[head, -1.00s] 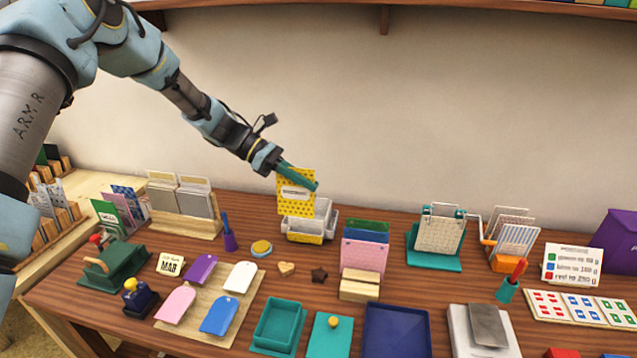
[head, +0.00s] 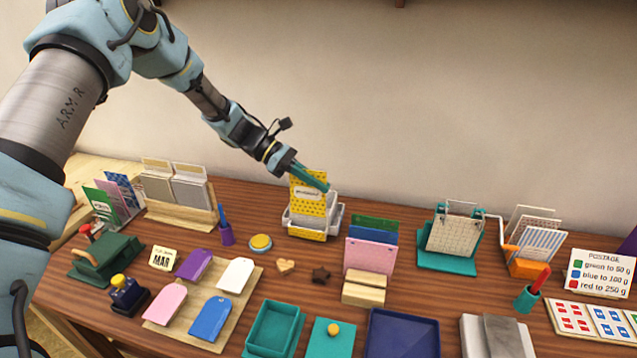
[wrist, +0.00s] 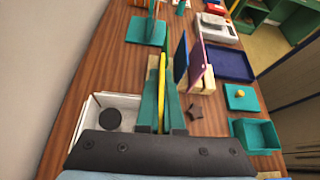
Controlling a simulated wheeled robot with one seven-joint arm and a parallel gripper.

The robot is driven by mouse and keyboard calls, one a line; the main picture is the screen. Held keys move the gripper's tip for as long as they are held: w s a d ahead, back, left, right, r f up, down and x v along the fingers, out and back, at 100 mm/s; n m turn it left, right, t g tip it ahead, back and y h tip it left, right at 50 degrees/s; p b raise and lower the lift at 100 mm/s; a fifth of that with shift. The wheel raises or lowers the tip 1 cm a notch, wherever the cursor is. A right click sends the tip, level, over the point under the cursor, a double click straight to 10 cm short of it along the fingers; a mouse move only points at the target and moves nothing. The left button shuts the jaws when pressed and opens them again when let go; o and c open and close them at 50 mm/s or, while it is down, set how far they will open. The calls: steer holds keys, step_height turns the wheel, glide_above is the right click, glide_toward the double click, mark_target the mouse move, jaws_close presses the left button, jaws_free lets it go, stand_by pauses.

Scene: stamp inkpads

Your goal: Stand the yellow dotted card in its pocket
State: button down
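The yellow dotted card (head: 309,203) has a white label and stands upright in my gripper (head: 313,178). My teal fingers are shut on its upper part; in the wrist view the card (wrist: 162,75) is a thin yellow edge between them. In the head view, its lower part overlaps a white holder (head: 336,216) with a yellow front strip, the likely pocket. I cannot tell how deep the lower edge sits in it. In the wrist view the white holder (wrist: 92,108) shows at left, partly hidden by my gripper, with a dark round thing inside.
Close to the right, a wooden block (head: 363,291) holds pink, blue and green cards. A yellow-topped round tin (head: 260,243) and a purple pen cup (head: 227,236) stand left. A teal rack (head: 447,260) is further right. The wall is behind.

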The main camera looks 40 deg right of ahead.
mark_target(317, 204)
stand_by(0.3)
steer(key=shift+f+b, duration=1.6)
steer(key=shift+f, duration=1.7)
steer(key=c, duration=1)
jaws_free()
steer(key=shift+r, duration=0.1)
steer(key=shift+r+p, duration=2.05)
steer(key=shift+r, duration=0.9)
steer(key=shift+w+a, duration=0.1)
steer(key=shift+a, duration=0.05)
